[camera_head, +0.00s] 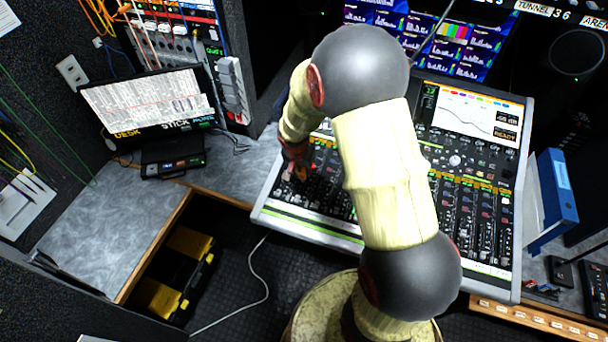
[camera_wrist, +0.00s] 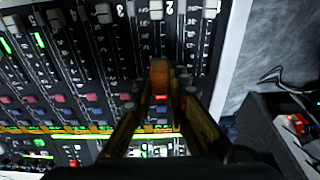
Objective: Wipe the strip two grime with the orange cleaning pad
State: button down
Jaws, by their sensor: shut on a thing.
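My gripper (camera_wrist: 160,93) is shut on the orange cleaning pad (camera_wrist: 159,72), which sticks out past the fingertips in the wrist view. The pad is over the fader strips of the mixing console (camera_wrist: 85,50), close to the strip whose upside-down label looks like a 2 (camera_wrist: 170,7). I cannot tell whether the pad touches the panel. No grime can be made out; the fingers and pad cover part of the strips.
Raised fader caps (camera_wrist: 104,13) and rows of knobs stand around the pad. In the head view a monitor (camera_head: 150,103) and a black box (camera_head: 173,162) stand on the grey desk (camera_head: 95,225) at left. A blue binder (camera_head: 556,190) stands right of the console.

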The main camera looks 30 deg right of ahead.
jog(key=shift+r+p, duration=0.95)
jog(key=shift+r, duration=0.9)
